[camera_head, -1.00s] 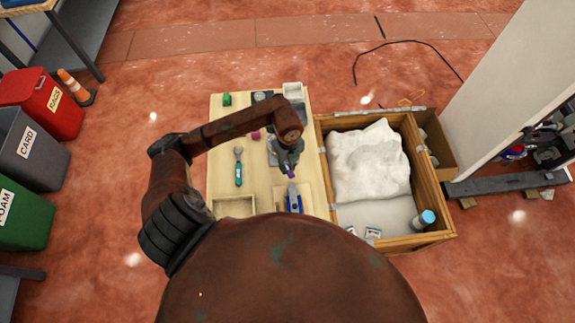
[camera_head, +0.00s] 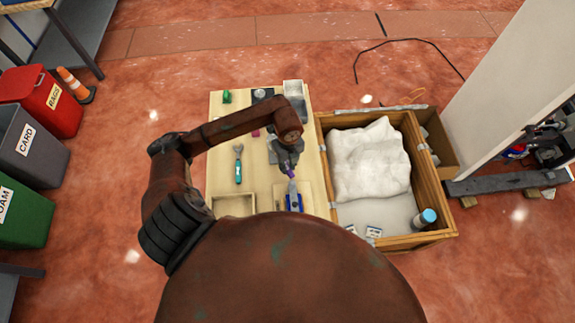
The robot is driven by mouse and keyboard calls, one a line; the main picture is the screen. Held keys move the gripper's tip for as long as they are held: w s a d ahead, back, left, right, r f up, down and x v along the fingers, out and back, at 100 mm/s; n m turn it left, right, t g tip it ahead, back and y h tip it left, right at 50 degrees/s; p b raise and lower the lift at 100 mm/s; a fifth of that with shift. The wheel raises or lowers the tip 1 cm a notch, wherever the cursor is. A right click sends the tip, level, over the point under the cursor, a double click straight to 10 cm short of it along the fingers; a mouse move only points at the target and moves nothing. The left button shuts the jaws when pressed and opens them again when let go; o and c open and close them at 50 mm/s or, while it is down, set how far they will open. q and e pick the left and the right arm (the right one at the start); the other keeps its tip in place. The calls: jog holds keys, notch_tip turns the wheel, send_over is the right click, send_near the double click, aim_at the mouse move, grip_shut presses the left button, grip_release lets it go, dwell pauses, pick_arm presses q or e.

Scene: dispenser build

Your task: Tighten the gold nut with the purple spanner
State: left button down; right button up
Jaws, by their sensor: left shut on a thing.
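My left gripper (camera_head: 286,158) reaches down from the end of my left arm over the right part of the wooden table. It is shut on the purple spanner (camera_head: 290,171), of which only a short purple piece shows below the fingers. Just below it in the picture, a blue fixture with a grey part (camera_head: 294,201) stands on a light board near the table's front right. The spanner's head is close to this grey part; I cannot tell whether they touch. I cannot make out the gold nut. My right gripper is not in view.
A teal-handled spanner (camera_head: 238,166) lies on the wooden table (camera_head: 221,138). A green block (camera_head: 227,97), a magenta piece (camera_head: 256,133) and a white tray (camera_head: 292,88) are further back. An open tray (camera_head: 232,206) is at front left. A wooden crate (camera_head: 434,178) with a white bag stands right.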

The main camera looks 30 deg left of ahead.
pick_arm(q)
jog(key=shift+s, duration=0.1)
jog(key=shift+s+a+m, duration=0.35)
jog(key=shift+s+m, duration=0.2)
jog(key=shift+m, duration=0.05)
jog(key=shift+s+a+m, duration=0.35)
jog(key=shift+s+m, duration=0.15)
jog(key=shift+m, duration=0.1)
jog(key=shift+s+a+m+b, duration=0.45)
jog(key=shift+s+a+m, duration=0.5)
jog(key=shift+m, duration=0.25)
